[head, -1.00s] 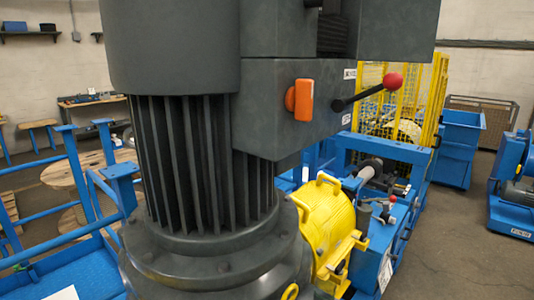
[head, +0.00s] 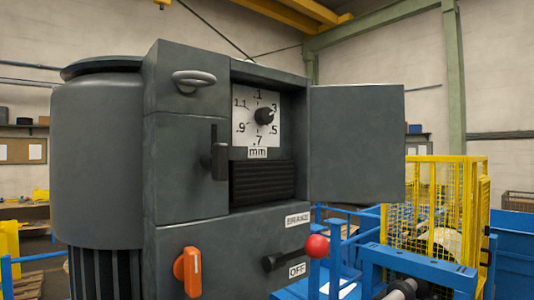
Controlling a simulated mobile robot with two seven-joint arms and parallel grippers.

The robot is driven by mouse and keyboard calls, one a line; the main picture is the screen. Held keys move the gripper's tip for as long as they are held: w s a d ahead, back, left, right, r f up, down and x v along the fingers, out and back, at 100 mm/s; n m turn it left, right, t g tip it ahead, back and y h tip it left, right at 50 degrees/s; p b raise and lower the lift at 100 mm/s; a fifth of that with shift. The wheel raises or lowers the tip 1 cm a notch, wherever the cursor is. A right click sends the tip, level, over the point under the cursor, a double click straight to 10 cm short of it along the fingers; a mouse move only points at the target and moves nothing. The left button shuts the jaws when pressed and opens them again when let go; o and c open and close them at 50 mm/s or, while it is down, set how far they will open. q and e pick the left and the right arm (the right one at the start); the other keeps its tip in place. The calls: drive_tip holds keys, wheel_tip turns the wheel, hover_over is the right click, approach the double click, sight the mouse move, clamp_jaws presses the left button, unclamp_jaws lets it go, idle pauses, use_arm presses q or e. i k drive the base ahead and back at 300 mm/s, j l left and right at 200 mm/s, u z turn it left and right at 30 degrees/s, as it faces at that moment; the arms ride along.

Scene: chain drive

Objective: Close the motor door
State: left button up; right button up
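The motor door (head: 356,142) is a flat grey panel in the head view. It stands open, swung out to the right from the right edge of the grey motor housing (head: 180,245). The opening beside it shows a white dial (head: 256,118) marked in mm with a black knob, above a dark ribbed block (head: 262,183). A black upright handle (head: 219,160) is on the housing left of the opening. Neither of my grippers shows in the head view.
An orange switch (head: 188,270) and a brake lever with a red ball (head: 317,246) stick out below the opening. A yellow mesh cage (head: 440,205) and blue frames stand behind at right.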

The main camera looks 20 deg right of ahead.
sight(358, 152)
drive_tip(key=i+l+u, duration=0.1)
drive_tip(key=l+u, duration=0.2)
drive_tip(key=l, duration=0.3)
drive_tip(key=l+u, duration=0.3)
drive_tip(key=l, duration=0.3)
drive_tip(key=l+u, duration=0.3)
drive_tip(key=l, duration=0.3)
drive_tip(key=l+u, duration=0.3)
drive_tip(key=l, duration=0.3)
drive_tip(key=k+l+u, duration=0.25)
drive_tip(key=l, duration=0.3)
drive_tip(key=i+l+u, duration=0.1)
drive_tip(key=l+u, duration=0.35)
drive_tip(key=l, duration=0.35)
drive_tip(key=l+u, duration=0.4)
drive_tip(key=l, duration=0.35)
drive_tip(key=k+l+u, duration=0.15)
drive_tip(key=l+u, duration=0.3)
drive_tip(key=l, duration=0.3)
